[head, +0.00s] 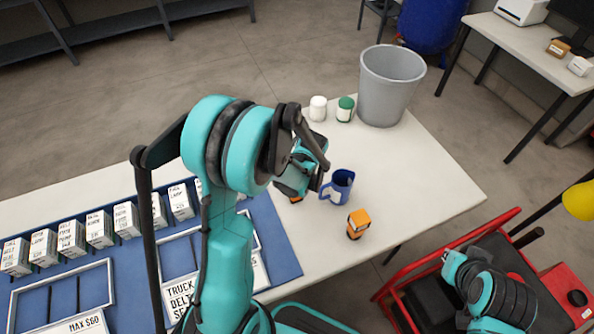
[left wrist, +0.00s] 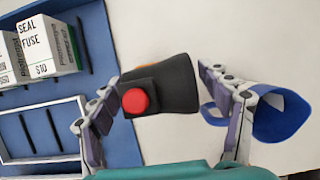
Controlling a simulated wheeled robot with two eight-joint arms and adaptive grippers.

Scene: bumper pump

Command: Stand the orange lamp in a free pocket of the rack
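A black object with a red button and a bit of orange, likely the orange lamp (left wrist: 178,84), lies between the fingers of my left gripper (left wrist: 158,92) in the left wrist view. The fingers look spread on both sides; contact is not clear. In the head view my left gripper (head: 301,176) is over the table, and only an orange bit shows beneath it. The blue rack (head: 284,262) has white-framed pockets (head: 61,287); my left arm hides part of it. My right gripper (head: 453,263) is at the lower right, away from the table; its fingers are unclear.
A blue mug (head: 342,184) stands just right of my left gripper. An orange and dark block (head: 358,223) is nearer the table edge. White (head: 318,108) and green (head: 345,109) jars and a grey bin (head: 390,87) stand behind. Several white boxes (head: 99,228) line the rack.

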